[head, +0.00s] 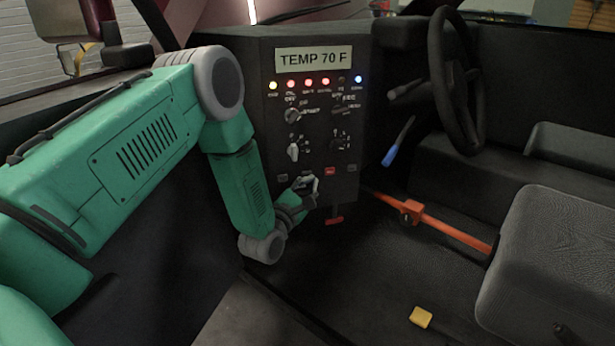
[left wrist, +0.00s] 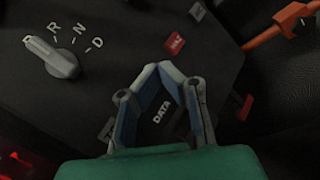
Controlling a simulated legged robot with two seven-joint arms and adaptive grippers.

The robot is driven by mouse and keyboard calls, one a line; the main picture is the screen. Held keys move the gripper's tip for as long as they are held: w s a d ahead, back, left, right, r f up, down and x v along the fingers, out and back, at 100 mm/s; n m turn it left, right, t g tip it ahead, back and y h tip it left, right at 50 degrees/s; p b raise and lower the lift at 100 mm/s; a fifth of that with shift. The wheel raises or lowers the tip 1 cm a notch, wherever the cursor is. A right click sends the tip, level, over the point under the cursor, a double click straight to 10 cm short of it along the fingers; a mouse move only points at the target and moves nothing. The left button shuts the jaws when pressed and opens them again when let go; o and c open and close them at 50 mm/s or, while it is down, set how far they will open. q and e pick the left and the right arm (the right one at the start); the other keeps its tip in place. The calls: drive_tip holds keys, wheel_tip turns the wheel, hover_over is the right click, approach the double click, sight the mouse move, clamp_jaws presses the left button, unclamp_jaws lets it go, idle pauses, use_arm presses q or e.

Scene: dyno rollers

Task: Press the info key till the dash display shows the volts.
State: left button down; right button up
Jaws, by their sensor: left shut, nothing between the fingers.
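The dash display (head: 313,58) on the black console reads TEMP 70 F. My left gripper (head: 309,182) is at the lower part of the console face, left of the red key (head: 329,170). In the left wrist view my left gripper (left wrist: 160,68) has its fingertips together and holds nothing. A label reading DATA (left wrist: 161,107) shows between its finger links, on the panel behind. I cannot read any key marked info, and I cannot tell whether the fingertips touch the panel. My right gripper is not in view.
A selector knob (left wrist: 51,56) marked R, N, D and a red key (left wrist: 174,44) are near the fingers. Above on the console are indicator lights (head: 308,82) and more knobs. A steering wheel (head: 455,85), blue-tipped lever (head: 397,143) and orange bar (head: 440,225) stand to the right.

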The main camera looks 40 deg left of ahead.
use_arm(q)
drive_tip(key=shift+a, duration=0.1)
drive_tip(key=shift+w+a+r, duration=0.1)
drive_tip(key=shift+w+a, duration=0.1)
drive_tip(key=shift+w, duration=0.05)
drive_tip(key=shift+w+a, duration=0.25)
drive_tip(key=shift+a, duration=0.05)
idle(0.8)
drive_tip(key=shift+s+d, duration=0.55)
drive_tip(key=shift+d, duration=0.05)
drive_tip(key=shift+s+d+p, duration=0.25)
drive_tip(key=shift+s+d, duration=0.55)
drive_tip(key=shift+d, duration=0.2)
drive_tip(key=shift+s+d+p, duration=0.2)
drive_tip(key=shift+s+d, duration=0.55)
drive_tip(key=shift+d, duration=0.2)
